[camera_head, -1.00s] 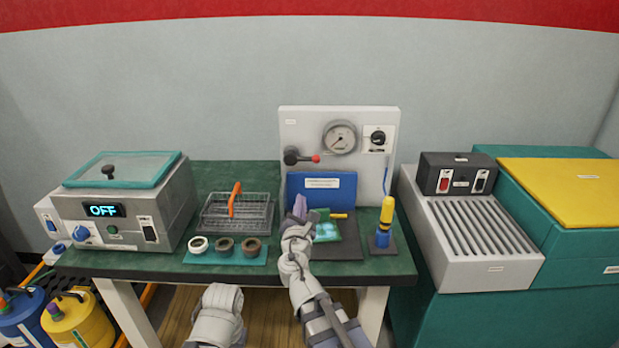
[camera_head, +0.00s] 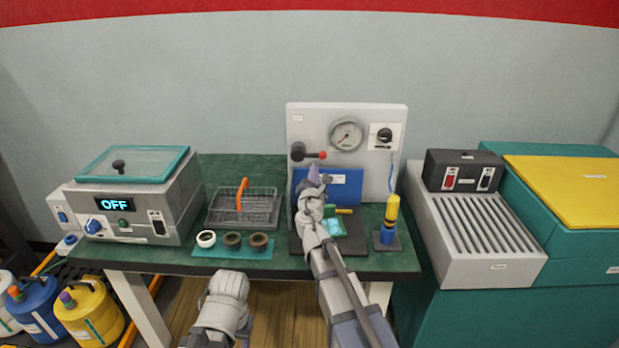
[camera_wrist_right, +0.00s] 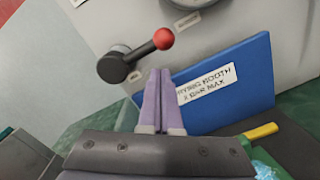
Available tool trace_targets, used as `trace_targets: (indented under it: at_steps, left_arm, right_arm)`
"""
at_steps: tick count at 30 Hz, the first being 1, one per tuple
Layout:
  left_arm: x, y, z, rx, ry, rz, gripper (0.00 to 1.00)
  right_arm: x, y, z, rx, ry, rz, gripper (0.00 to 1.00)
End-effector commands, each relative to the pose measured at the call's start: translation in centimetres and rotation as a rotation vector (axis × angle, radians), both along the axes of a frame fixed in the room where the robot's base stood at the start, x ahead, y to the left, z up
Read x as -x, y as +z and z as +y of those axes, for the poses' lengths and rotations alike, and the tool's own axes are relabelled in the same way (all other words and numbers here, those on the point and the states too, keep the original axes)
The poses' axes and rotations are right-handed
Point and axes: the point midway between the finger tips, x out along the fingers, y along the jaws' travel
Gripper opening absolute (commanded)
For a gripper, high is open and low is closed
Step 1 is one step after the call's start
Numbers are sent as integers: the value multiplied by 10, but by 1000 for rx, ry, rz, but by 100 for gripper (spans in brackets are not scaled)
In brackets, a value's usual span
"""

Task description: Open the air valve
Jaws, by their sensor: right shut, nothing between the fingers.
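The air valve (camera_head: 299,152) is a dark round knob on the grey gauge panel (camera_head: 374,115), with a lever ending in a red ball. The lever points right in the head view; in the right wrist view the red ball (camera_wrist_right: 163,39) is up and right of the dark hub (camera_wrist_right: 112,67). My right gripper (camera_head: 314,176) is shut and empty, just below the lever. Its lilac fingertips (camera_wrist_right: 160,73) show together below the red ball, apart from it in the picture. My left arm shows at the bottom of the head view, but its gripper fingers do not.
A blue labelled board (camera_head: 345,186) stands before the panel, close to my right gripper. A yellow-and-blue bottle (camera_head: 390,215) stands to the right. A wire basket (camera_head: 265,207) and several rings lie left. A grey bath (camera_head: 150,205) reads OFF.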

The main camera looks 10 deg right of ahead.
Motion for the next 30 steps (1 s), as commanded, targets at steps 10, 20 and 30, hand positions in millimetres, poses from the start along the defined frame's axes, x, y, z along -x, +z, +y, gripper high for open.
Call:
trace_targets:
  at_steps: [10,20,30]
  left_arm:
    - [0,13,0,0,0,0,50]
    - [0,13,0,0,0,0,50]
    - [0,17,0,0,0,0,50]
  right_arm:
    - [0,13,-9,-1,0,0,0]
    - [0,13,-9,2,0,1,0]
    - [0,17,-11,60,0,17,0]
